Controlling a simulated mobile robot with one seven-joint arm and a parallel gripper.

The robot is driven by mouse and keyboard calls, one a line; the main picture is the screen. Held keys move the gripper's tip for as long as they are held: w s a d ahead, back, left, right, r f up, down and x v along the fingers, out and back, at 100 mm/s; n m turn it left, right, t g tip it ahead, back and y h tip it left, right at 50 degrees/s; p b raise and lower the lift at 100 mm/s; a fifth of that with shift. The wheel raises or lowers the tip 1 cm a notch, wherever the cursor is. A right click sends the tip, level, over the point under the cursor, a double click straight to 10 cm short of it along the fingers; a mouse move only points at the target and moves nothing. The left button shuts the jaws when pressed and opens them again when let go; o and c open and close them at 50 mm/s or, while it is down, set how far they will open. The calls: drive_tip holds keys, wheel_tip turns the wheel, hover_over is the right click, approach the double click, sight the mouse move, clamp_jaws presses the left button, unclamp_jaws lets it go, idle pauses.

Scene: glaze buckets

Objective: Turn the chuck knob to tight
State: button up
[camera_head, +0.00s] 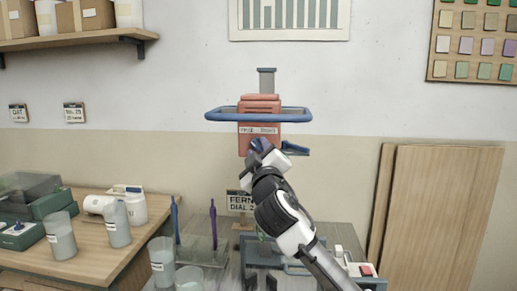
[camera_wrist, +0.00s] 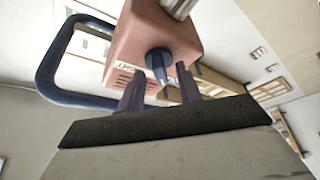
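The mixer head (camera_head: 260,104) is a salmon-coloured box on a grey post, with a blue loop handle (camera_head: 222,115) around it. It also fills the top of the wrist view (camera_wrist: 135,40). The chuck knob (camera_wrist: 158,62) is a dark blue knob on the box's face, beside a small white label that I cannot read fully. My gripper (camera_wrist: 160,74) is open, one dark finger on each side of the knob, with gaps visible between fingers and knob. In the head view my gripper (camera_head: 261,146) is just below the box and hides the knob.
A blue lever (camera_head: 296,149) sticks out right of the box. A wooden table (camera_head: 98,250) with cups stands left; boards (camera_head: 440,215) lean right.

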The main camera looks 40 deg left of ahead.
drive_tip(key=shift+c, duration=0.2)
clamp_jaws()
